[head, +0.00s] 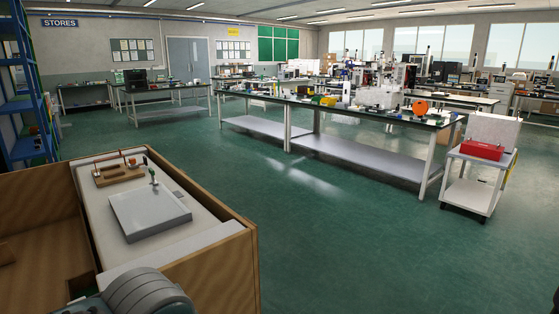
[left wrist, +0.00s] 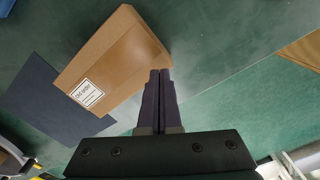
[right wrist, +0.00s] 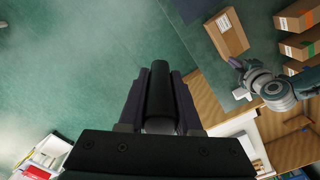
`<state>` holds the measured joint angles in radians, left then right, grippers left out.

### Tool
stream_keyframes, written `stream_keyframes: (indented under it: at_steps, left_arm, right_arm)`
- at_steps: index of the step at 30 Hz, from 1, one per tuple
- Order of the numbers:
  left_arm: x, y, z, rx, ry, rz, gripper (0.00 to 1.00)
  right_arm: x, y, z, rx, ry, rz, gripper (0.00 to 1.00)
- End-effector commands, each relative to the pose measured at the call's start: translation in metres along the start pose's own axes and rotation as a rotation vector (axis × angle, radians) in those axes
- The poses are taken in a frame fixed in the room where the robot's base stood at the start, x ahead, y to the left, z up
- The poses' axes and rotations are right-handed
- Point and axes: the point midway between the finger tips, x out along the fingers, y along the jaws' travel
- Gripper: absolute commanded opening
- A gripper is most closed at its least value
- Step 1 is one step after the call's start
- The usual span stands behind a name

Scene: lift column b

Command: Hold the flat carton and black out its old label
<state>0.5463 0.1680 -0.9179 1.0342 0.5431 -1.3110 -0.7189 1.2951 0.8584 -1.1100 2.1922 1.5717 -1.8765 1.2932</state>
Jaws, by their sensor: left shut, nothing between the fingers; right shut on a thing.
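The brown flat carton (left wrist: 115,60) lies on a dark green surface in the left wrist view. Its white label (left wrist: 87,93) with dark print is uncovered. My left gripper (left wrist: 160,73) is shut and empty, its tips over or beside the carton's edge; I cannot tell if they touch. The carton also shows in the right wrist view (right wrist: 230,38), close to the end of my left arm. My right gripper (right wrist: 160,72) is shut on a thick black cylinder, seemingly a marker (right wrist: 160,95), away from the carton. The head view shows neither carton nor grippers.
A dark blue flat mat (left wrist: 45,100) lies beside the carton. More labelled cartons (right wrist: 297,15) stand in a row at the right wrist view's right edge. In the head view, a wooden-sided bench (head: 205,262) holds a grey tray (head: 150,212). Green floor beyond is open.

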Motion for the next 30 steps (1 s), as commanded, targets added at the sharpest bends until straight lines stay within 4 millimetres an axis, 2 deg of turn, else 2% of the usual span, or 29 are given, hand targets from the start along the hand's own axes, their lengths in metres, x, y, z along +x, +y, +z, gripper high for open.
stream_keyframes:
  at_steps: [15, 30]
  left_arm:
    - [0.0003, 0.0, -0.0001, 0.0, 0.0, 0.0, 0.0]
    - [0.009, 0.0, -0.0005, 0.0, 0.001, 0.0, 0.0]
  right_arm:
    - [0.0, 0.0, 0.0, 0.0, 0.0, 0.0, 0.0]
    - [-0.0001, 0.0, 0.0, 0.0, 0.0, 0.0, 0.0]
